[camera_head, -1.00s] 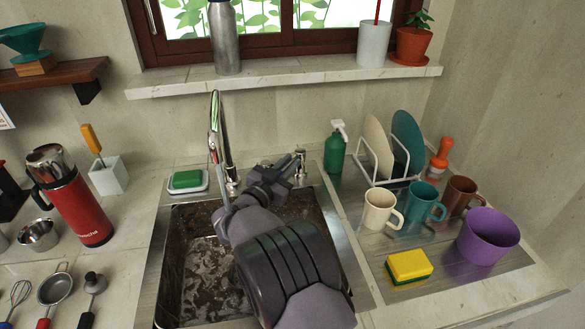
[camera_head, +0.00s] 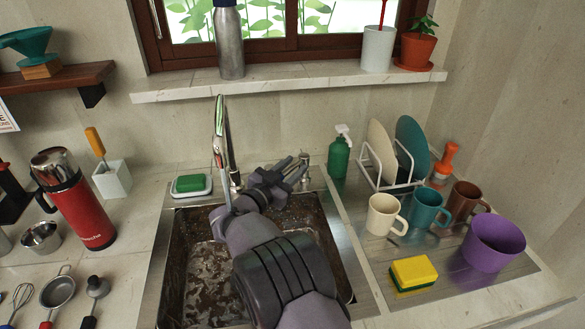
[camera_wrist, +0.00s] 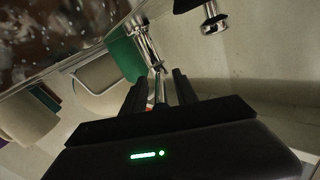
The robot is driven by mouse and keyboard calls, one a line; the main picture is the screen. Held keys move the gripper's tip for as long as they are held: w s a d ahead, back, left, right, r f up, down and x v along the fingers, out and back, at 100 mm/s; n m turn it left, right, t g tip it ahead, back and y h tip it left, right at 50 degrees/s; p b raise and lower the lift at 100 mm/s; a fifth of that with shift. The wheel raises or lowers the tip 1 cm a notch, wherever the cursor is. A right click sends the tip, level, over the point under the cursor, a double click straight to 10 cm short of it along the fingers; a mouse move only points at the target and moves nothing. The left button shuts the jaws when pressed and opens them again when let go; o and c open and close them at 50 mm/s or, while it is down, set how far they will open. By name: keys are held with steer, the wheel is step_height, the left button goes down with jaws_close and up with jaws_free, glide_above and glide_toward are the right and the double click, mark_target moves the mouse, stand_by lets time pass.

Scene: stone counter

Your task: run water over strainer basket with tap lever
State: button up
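The tap (camera_head: 221,150) has a tall chrome spout behind the sink (camera_head: 163,245). A small chrome tap lever (camera_head: 304,162) stands to the right of it. My gripper (camera_head: 298,166) reaches over the back of the sink, its fingers at the lever. In the wrist view the chrome lever post (camera_wrist: 143,45) lies just beyond the fingertips, with a thin chrome rod (camera_wrist: 159,88) between the two fingers (camera_wrist: 158,80). The fingers are apart, with gaps beside the rod. I cannot make out a strainer basket; my arm hides much of the sink, which looks brown and wet.
A green soap bottle (camera_head: 339,155) stands close to the right of the lever. Mugs, a purple bowl (camera_head: 494,243), a yellow sponge (camera_head: 413,273) and a plate rack (camera_head: 378,168) fill the right drainboard.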

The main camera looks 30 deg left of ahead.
steer(key=s+p, duration=0.5)
steer(key=s, duration=1.2)
steer(key=shift+s+a, duration=0.2)
steer(key=shift+a, duration=0.25)
